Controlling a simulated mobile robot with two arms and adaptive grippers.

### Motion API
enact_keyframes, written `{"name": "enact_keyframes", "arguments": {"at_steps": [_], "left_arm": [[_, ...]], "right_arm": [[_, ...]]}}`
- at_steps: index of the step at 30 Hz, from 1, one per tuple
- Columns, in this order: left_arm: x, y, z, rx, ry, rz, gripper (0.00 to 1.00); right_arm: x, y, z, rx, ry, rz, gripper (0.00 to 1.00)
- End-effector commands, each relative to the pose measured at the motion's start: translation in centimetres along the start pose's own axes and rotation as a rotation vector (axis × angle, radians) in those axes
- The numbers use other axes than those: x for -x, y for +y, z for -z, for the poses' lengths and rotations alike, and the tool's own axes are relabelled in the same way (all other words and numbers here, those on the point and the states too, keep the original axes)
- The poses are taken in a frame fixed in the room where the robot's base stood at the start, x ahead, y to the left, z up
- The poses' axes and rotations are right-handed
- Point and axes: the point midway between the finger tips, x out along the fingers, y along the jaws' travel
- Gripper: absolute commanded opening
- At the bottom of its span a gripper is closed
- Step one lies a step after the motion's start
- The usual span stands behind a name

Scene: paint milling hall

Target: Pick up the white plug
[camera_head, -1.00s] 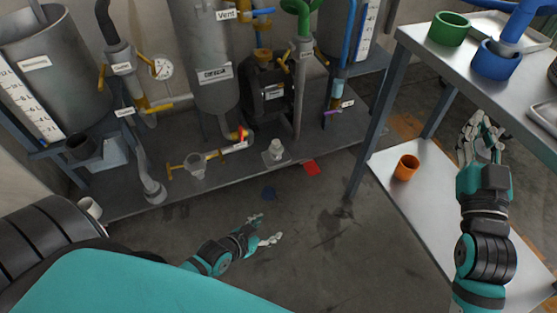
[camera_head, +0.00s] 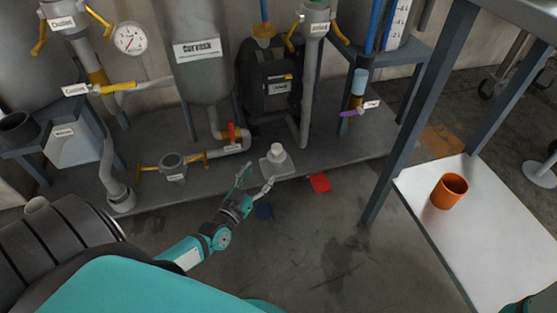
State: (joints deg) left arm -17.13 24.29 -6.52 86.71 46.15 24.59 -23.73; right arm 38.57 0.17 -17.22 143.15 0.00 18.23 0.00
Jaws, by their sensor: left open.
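The white plug (camera_head: 277,153) stands upright on a pale square plate (camera_head: 270,170) near the front edge of the grey platform. My left gripper (camera_head: 260,173) comes in from the lower left. Its two fingers are spread, and they appear just in front of the plate and to the left of the plug. It holds nothing, and the plug is clear of the fingers in the picture. Whether a fingertip touches the plate I cannot tell. My right gripper is out of view.
A pipe with a red handle (camera_head: 231,132) and a yellow-handled valve (camera_head: 173,168) stand left of the plug. A black pump (camera_head: 268,85) is behind it. A red patch (camera_head: 320,183) lies to its right. A shelf with an orange cup (camera_head: 449,191) stands at the right.

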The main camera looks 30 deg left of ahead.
Motion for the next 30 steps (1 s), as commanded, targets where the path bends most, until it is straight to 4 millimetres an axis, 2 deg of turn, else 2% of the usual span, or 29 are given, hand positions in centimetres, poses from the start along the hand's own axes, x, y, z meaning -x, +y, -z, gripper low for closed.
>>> {"name": "enact_keyframes", "arguments": {"at_steps": [1, 3, 9, 16, 23, 27, 30], "left_arm": [[-1.3, 0.0, -0.6, 0.001, 0.006, 0.001, 0.61], [-2.9, 0.0, -0.5, 0.001, 0.006, 0.0, 0.61], [-6.3, 0.0, -0.4, 0.001, 0.002, 0.0, 0.61], [-7.8, -0.1, -0.3, 0.0, 0.002, 0.0, 0.61], [-10.8, -0.8, -0.8, 0.002, 0.004, 0.001, 0.61], [-12.3, -0.8, -0.5, 0.0, 0.001, 0.001, 0.61], [-12.6, -0.7, -0.4, 0.001, -0.001, -0.001, 0.61]], "right_arm": [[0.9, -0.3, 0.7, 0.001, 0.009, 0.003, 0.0], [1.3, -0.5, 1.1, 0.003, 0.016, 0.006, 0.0], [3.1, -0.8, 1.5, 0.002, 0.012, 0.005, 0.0], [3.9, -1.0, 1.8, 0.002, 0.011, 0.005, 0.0], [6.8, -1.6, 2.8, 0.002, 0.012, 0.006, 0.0], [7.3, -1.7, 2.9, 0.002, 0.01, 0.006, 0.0], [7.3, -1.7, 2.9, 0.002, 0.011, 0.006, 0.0]]}}
